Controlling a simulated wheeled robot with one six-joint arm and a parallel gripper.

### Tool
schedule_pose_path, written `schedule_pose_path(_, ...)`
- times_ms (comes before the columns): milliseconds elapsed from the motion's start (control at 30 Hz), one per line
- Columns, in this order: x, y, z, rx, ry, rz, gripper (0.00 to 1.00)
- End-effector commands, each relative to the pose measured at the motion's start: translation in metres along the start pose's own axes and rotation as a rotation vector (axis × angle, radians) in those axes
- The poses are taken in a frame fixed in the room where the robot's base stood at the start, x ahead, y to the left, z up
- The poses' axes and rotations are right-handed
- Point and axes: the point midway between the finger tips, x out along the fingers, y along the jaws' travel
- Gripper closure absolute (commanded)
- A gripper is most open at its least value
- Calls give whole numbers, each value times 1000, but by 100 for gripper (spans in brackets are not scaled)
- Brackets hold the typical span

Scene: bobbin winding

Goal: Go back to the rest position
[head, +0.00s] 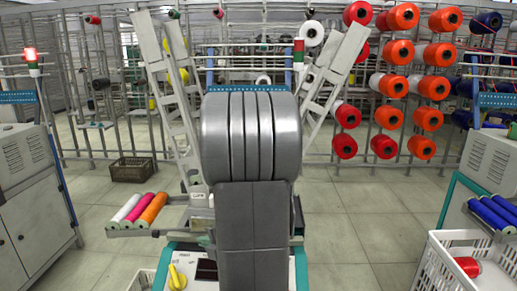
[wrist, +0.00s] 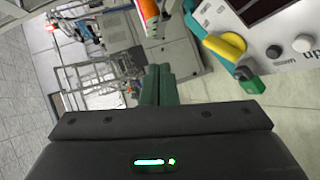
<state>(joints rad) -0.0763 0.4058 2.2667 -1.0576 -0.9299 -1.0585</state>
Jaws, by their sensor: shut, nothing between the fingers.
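My gripper (wrist: 158,72) shows in the wrist view as dark green fingers closed together, with nothing held between them. In the head view my own grey arm link fills the middle and hides the gripper. An orange bobbin (wrist: 149,14) shows at the top edge. In the head view white, red and orange bobbins (head: 139,209) lie side by side on a small tray left of my arm.
A winding machine (head: 186,263) stands close ahead, partly hidden by my arm. Grey cabinets (head: 30,165) stand left and right. A white crate (head: 437,276) is at lower right, a brown crate (head: 131,169) farther back. Racks of red and orange cones (head: 404,52) line the back. Floor shows between.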

Motion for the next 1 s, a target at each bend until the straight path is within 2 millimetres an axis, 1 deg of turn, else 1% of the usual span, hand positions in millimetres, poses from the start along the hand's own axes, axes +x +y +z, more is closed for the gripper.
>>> schedule_pose_path(33, 2, 4, -4, 0, 12, -26, 100)
schedule_pose_path(300, 19, -4, -18, -8, 58, -158, 100)
schedule_pose_path(500, 26, -10, -25, -18, 79, -227, 100)
schedule_pose_path(1000, 29, -15, -28, -23, 87, -257, 100)
